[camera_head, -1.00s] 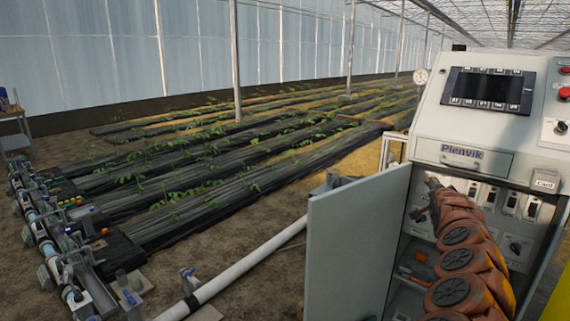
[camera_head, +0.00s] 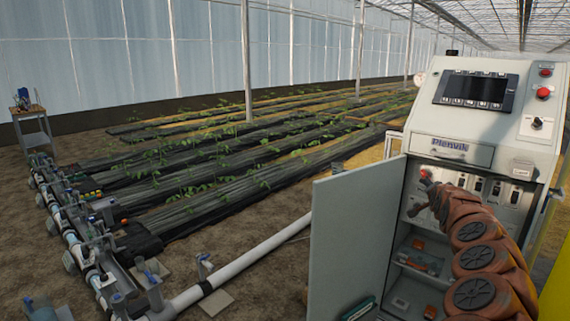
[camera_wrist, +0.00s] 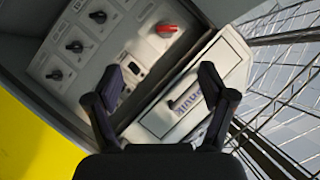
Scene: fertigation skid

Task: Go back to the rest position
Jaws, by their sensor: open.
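My gripper (camera_wrist: 168,88) is open in the wrist view, its two dark fingers spread apart with nothing between them. Behind the fingers are the cabinet's inner switch panel (camera_wrist: 82,48) and the Plenvik label plate (camera_wrist: 160,122). In the head view my orange arm reaches up to the open front of the grey Plenvik control cabinet (camera_head: 475,128). The gripper end (camera_head: 428,198) is small and partly hidden there, in front of the switch panel.
The cabinet door (camera_head: 350,240) stands open to the left of my arm. Shelves inside hold small items (camera_head: 418,258). A white pipe (camera_head: 250,258) and a valve manifold (camera_head: 85,240) run along the ground at left. A small cart (camera_head: 32,125) stands farther back.

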